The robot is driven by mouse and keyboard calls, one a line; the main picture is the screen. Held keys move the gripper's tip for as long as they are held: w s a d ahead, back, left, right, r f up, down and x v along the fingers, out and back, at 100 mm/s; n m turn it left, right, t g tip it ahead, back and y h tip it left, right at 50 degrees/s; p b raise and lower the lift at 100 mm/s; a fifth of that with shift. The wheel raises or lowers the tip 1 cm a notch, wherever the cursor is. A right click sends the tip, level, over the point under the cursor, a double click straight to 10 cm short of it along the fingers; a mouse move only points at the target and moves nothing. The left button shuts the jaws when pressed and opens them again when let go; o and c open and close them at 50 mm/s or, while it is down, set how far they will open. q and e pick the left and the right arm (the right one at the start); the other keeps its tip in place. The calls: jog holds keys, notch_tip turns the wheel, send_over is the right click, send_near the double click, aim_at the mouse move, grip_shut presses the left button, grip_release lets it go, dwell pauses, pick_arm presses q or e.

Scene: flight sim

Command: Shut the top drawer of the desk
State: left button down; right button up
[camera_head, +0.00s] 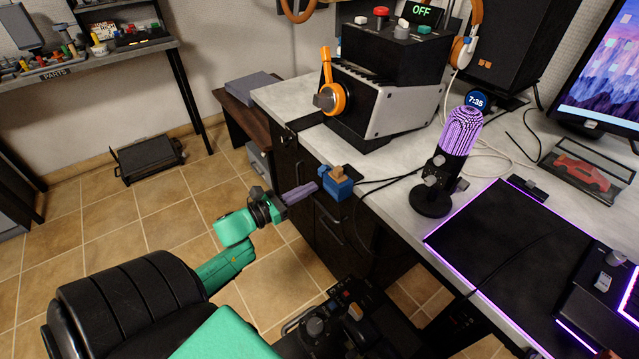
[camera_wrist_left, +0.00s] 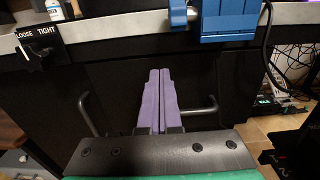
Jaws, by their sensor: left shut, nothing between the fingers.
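The desk (camera_head: 285,95) has a pale top over dark drawer fronts. The top drawer's dark front (camera_wrist_left: 110,85) fills the middle of the left wrist view, just under the desk edge. A dark handle (camera_wrist_left: 208,105) shows on it at both sides of my fingers, which hide its middle. My left gripper (camera_head: 312,187) has purple fingers, shut and empty, pointing at the drawer front near the desk edge; its fingers also show in the left wrist view (camera_wrist_left: 160,75). I cannot tell whether they touch the front, or how far out the drawer stands. My right gripper is not in view.
A blue clamp-like tool (camera_head: 337,183) sits at the desk edge by my left fingertips. A purple microphone (camera_head: 460,135) and a black mat (camera_head: 510,240) are on the desktop. A black control unit with knobs (camera_head: 335,320) stands near the front. Tiled floor (camera_head: 130,225) is open at left.

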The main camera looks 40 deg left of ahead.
aim_at(320, 184)
pick_arm(q)
jog(key=x, duration=0.3)
jog(key=shift+w, duration=0.35)
jog(key=shift+w+d, duration=0.1)
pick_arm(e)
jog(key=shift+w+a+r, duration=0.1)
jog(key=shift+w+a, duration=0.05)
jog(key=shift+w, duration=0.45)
pick_arm(q)
jog(key=b+x, duration=0.2)
jog(key=x, duration=0.2)
jog(key=shift+r+b, duration=0.25)
jog(key=shift+b, duration=0.15)
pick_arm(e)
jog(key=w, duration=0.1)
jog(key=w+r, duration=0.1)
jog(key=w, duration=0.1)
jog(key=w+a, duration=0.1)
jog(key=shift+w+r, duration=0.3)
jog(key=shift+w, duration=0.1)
